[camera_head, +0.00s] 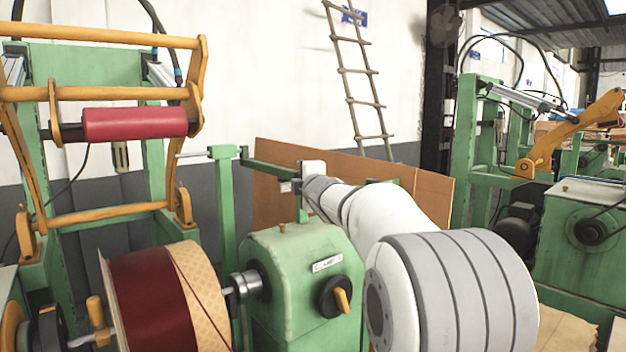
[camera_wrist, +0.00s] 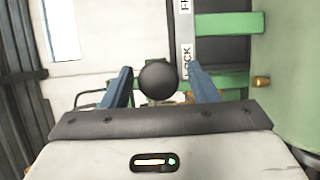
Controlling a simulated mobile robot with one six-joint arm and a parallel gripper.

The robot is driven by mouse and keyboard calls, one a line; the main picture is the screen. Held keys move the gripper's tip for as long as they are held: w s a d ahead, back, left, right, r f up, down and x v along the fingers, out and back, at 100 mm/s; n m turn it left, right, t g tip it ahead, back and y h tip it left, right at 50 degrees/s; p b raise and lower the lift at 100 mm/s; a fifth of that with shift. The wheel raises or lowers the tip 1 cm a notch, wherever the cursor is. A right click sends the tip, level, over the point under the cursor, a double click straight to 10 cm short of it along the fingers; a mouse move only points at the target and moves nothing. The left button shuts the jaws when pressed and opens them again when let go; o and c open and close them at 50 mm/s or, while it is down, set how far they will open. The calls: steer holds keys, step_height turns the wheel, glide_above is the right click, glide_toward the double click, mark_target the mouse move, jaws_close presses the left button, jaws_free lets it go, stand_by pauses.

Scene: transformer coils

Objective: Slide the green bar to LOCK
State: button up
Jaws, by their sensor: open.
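In the wrist view my gripper (camera_wrist: 160,70) is open, its two blue fingers pointing away on either side of a round black knob (camera_wrist: 158,82). Neither finger visibly touches the knob. Just right of the knob is a pale upright strip with a LOCK label (camera_wrist: 186,64) and, higher, a partly cut-off label starting with F (camera_wrist: 184,6). Two green bars run off this strip to the right, an upper one (camera_wrist: 225,22) and a lower one (camera_wrist: 228,80). In the head view a green bar (camera_head: 272,170) reaches toward my wrist; my arm hides the fingers and knob.
A green post (camera_head: 223,200) and a green housing labelled CLAMP (camera_head: 300,270) stand near my arm. A coil (camera_head: 170,295) lies to the left, under a yellow frame with a red roller (camera_head: 135,123). A brown panel (camera_head: 432,195) and a ladder (camera_head: 357,70) are behind.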

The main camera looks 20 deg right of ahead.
steer(key=shift+s, duration=0.1)
steer(key=s+b, duration=0.1)
steer(key=s, duration=0.6)
steer(key=shift+s, duration=0.35)
